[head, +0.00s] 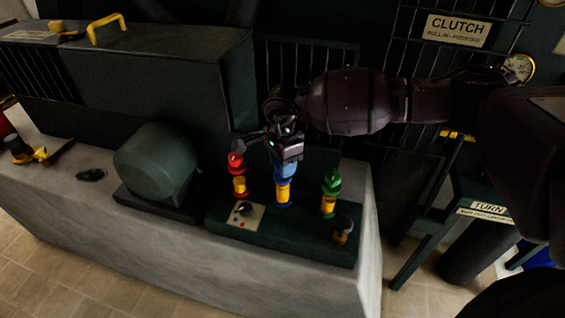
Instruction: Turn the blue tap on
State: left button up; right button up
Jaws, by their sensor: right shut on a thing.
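The blue tap (283,188) stands in the middle of a row of three taps on a dark green base. It has a yellow band on its body and a blue foot. My right gripper (286,163) comes down from above and is shut on the top of the blue tap. The gripper hides part of the tap's handle, so its turn angle cannot be told. My left gripper is not in view.
The red tap (238,176) stands close on the left and the green tap (329,193) on the right. A rounded green housing (156,163) sits further left on the grey plinth (190,250). A small dial panel (243,214) lies in front of the taps.

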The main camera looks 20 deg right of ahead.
jog(key=o, duration=0.9)
notch_tip(320, 180, up, 11)
jog(key=shift+f, duration=0.1)
dwell(0.4)
